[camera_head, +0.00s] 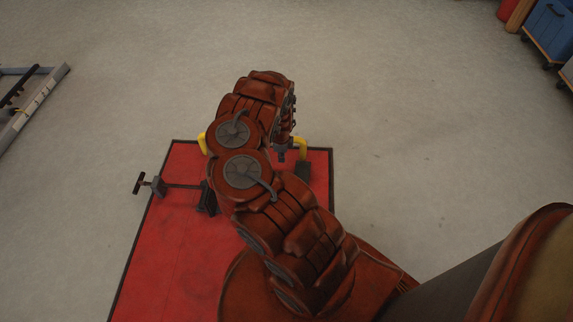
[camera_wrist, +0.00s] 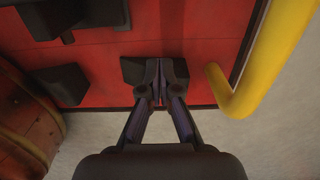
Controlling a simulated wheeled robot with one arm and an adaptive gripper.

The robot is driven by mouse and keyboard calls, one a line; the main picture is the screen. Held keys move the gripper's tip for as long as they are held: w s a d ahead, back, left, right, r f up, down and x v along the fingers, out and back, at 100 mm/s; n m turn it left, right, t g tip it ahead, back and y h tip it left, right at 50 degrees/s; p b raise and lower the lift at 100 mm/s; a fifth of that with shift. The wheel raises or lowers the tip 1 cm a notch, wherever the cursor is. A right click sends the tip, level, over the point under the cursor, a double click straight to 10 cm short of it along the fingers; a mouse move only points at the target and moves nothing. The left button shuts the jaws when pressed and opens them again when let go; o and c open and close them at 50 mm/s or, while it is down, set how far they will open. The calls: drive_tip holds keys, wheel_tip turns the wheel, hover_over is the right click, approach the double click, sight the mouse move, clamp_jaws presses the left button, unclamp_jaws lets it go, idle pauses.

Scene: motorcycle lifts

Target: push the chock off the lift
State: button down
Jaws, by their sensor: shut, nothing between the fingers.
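The lift is a red platform (camera_head: 165,255) with a dark rim, and its red deck (camera_wrist: 215,35) fills the upper part of the wrist view. In the wrist view the chock (camera_wrist: 131,68) lies at my fingertips, close to the deck edge. My gripper (camera_wrist: 161,98) is shut and empty, its tips overlapping the chock in view; I cannot tell whether they touch. In the head view only its dark end (camera_head: 282,152) shows beside my arm.
A yellow bar (camera_head: 302,147) rises at the lift's far right corner, close right of my fingers in the wrist view (camera_wrist: 270,60). A black clamp with a handle (camera_head: 158,187) stands at the left. Open grey floor (camera_head: 430,150) lies right of the lift.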

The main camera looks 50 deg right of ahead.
sight(302, 168)
wheel_tip(302, 168, down, 10)
drive_tip(key=b, duration=0.6)
drive_tip(key=shift+r, duration=0.15)
drive_tip(key=shift+s+d+r+b, duration=0.1)
drive_tip(key=shift+s+d+b, duration=0.2)
drive_tip(key=shift+s+d, duration=0.35)
drive_tip(key=shift+s+d+r+b, duration=0.1)
drive_tip(key=shift+s+d+b, duration=0.15)
drive_tip(key=shift+s, duration=0.2)
drive_tip(key=shift+s+d+b, duration=0.1)
drive_tip(key=shift+s+d, duration=0.25)
drive_tip(key=shift+s, duration=0.1)
